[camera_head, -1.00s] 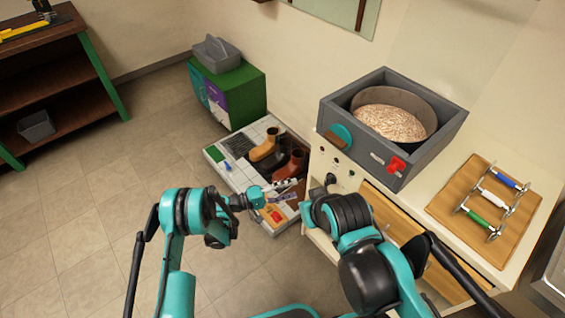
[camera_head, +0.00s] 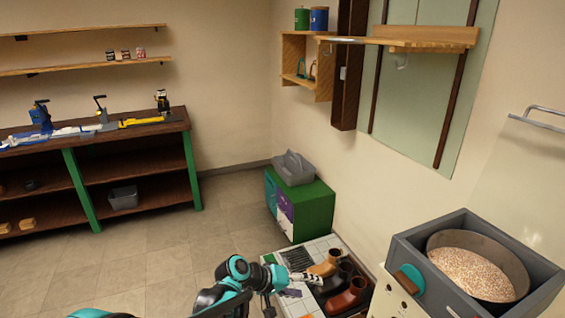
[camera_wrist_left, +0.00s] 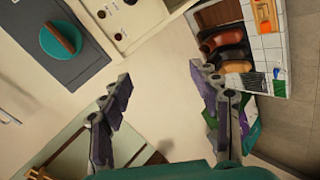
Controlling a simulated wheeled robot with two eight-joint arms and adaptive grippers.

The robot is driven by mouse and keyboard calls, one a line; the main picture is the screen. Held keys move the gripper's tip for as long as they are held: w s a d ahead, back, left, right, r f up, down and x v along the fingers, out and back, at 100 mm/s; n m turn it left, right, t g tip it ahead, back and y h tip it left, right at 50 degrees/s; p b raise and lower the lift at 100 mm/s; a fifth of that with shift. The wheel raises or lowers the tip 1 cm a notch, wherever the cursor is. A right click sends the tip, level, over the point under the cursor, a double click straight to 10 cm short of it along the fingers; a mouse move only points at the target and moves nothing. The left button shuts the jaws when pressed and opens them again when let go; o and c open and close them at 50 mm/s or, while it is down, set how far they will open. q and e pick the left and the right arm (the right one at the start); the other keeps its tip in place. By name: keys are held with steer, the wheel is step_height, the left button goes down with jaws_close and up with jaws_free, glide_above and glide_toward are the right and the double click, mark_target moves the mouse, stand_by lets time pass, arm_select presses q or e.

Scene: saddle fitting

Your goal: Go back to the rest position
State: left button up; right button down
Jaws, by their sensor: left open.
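My left arm comes in at the bottom centre of the head view. Its gripper (camera_head: 306,278) shows small in front of the tiled floor tray. My right gripper does not show in the head view.
A tiled tray (camera_head: 318,247) holds several boots. A green cabinet (camera_head: 312,213) carries a grey caddy (camera_head: 293,168). At right, a grey box (camera_head: 425,240) holds a round pan of grain (camera_head: 480,272). A dark workbench (camera_head: 130,137) stands at left; floor between is free.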

arm_select(q)
steer(key=s+a+r+t+y, duration=0.1)
steer(key=s+a+y, duration=0.3)
steer(key=s+a, duration=0.6)
steer(key=s+a+r+t+y, duration=0.1)
steer(key=s+a+r+y, duration=0.2)
steer(key=s+a, duration=0.8)
steer(key=shift+a+m+t+y, duration=0.4)
steer(key=shift+a+y, duration=0.8)
steer(key=shift+a, duration=0.05)
steer(key=shift+s+a+f, duration=0.1)
steer(key=shift+s+a, duration=0.2)
steer(key=shift+a, duration=0.05)
steer(key=shift+c, duration=0.4)
